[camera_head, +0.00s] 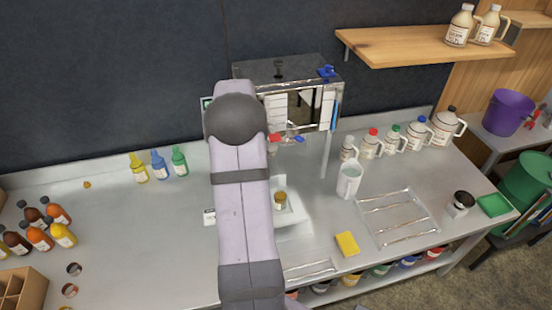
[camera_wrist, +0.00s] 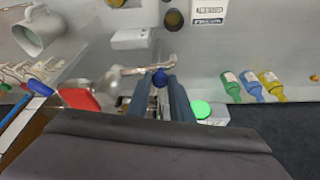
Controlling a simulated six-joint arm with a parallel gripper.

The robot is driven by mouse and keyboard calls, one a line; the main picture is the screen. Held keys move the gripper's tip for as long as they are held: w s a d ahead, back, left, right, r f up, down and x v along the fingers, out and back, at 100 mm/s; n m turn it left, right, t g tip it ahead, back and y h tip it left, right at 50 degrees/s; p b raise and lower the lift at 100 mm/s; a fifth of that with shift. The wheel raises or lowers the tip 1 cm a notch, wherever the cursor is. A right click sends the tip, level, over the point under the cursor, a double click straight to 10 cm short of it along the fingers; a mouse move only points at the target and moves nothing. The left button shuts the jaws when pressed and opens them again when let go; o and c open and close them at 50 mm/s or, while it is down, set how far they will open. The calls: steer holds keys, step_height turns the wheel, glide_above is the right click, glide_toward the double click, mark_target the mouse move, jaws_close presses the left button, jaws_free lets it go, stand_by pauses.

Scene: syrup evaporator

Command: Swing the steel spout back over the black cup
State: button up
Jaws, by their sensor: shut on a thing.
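In the wrist view my gripper (camera_wrist: 161,84) is shut on a small blue knob (camera_wrist: 160,77) by the steel spout. The steel spout (camera_wrist: 134,71) runs sideways from the valve, and its tip shows just beyond my fingertips. A dark round cup (camera_wrist: 174,19), which looks like the black cup, stands near the top edge of the wrist view, apart from the spout tip in the picture. I cannot tell the height between them. In the head view my arm hides the gripper, the dark cup and most of the spout.
The evaporator (camera_head: 285,72) stands at the back. A red handle (camera_wrist: 78,98) sits beside the spout. An amber-topped jar (camera_head: 280,199) stands right of my arm. Bottles (camera_head: 159,165) stand left.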

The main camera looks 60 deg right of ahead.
steer(key=shift+w+d, duration=0.15)
steer(key=shift+w, duration=0.1)
steer(key=shift+w+d+p, duration=0.15)
steer(key=shift+w+p, duration=0.05)
steer(key=shift+p, duration=0.15)
steer(key=o, duration=0.6)
steer(key=shift+p+v, duration=1.35)
steer(key=shift+v, duration=1.15)
